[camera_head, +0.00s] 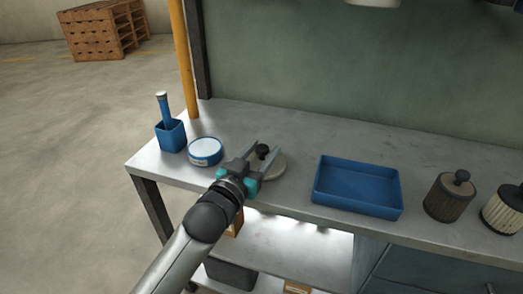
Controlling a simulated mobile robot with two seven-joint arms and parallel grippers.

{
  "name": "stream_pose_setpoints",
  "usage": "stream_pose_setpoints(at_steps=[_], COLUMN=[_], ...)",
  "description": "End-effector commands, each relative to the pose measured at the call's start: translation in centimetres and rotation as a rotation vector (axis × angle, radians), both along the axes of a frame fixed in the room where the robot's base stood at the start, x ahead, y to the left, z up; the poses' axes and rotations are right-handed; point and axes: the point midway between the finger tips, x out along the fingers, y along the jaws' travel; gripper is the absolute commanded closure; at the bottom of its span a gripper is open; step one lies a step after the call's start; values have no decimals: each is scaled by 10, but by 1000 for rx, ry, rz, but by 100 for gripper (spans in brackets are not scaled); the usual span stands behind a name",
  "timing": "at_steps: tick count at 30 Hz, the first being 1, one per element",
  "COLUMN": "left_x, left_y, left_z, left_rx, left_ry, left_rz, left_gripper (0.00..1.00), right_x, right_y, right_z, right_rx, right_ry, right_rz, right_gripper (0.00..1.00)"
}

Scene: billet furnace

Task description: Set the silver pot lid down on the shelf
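The silver pot lid (276,170) is a round grey disc with a black knob (262,150). It appears flat at the grey bench top, near its front edge; whether it rests on the surface I cannot tell. My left gripper (265,147) reaches in from the lower left. Its two fingers look spread, one on each side of the knob, and the gripper covers the lid's left part. The shelf (289,244) I can see is a lower board under the bench top, brightly lit and clear in its middle. My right gripper is not in view.
A round blue-and-white tin (205,151) and a blue cup with a brush-like handle (171,135) stand left of the lid. A blue tray (356,188) and a dark knobbed canister (450,196) stand right. An orange post (183,60) rises at the back left.

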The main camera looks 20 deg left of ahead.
Motion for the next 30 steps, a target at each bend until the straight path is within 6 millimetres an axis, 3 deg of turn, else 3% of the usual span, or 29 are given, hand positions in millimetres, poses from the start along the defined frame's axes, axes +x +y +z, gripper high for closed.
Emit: stream_pose_setpoints(at_steps=[14,21,30], left_x=[-5,-35,-77], left_y=[1,6,13], left_z=[3,4,3], left_rx=[0,0,1], left_ry=[1,3,4], left_rz=[0,0,1], left_gripper=[34,34,34], right_x=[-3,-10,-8], right_y=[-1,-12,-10], right_z=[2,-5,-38], right_rx=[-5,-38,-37], right_ry=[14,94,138], right_rz=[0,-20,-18], right_gripper=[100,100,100])
